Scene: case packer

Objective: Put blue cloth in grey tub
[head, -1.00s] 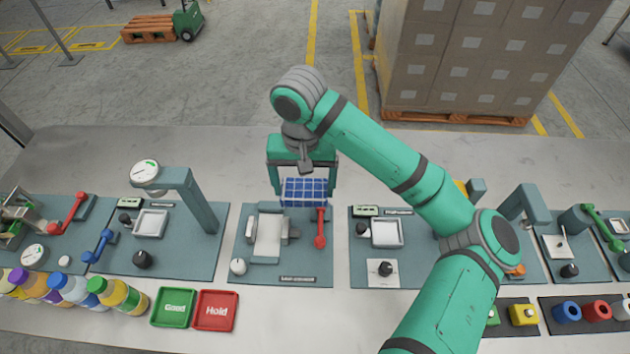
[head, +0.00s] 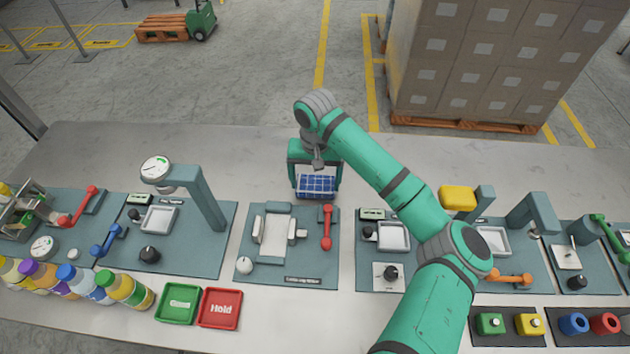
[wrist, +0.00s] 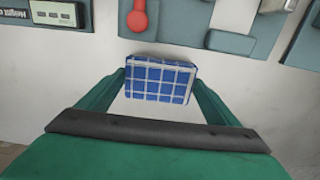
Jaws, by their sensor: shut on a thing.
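The blue cloth (head: 316,186) is a folded blue piece with a white check pattern. My gripper (head: 317,190) is shut on it and holds it behind the middle fixture plate. In the wrist view the cloth (wrist: 159,80) sits between the two green fingers of my gripper (wrist: 158,85). I cannot make out a grey tub for certain in these frames.
The middle plate (head: 262,270) carries a white cradle and a red lever (head: 327,228). Green (head: 179,304) and red (head: 220,308) trays lie front left, beside several bottles. Bare table surrounds the cloth at the back.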

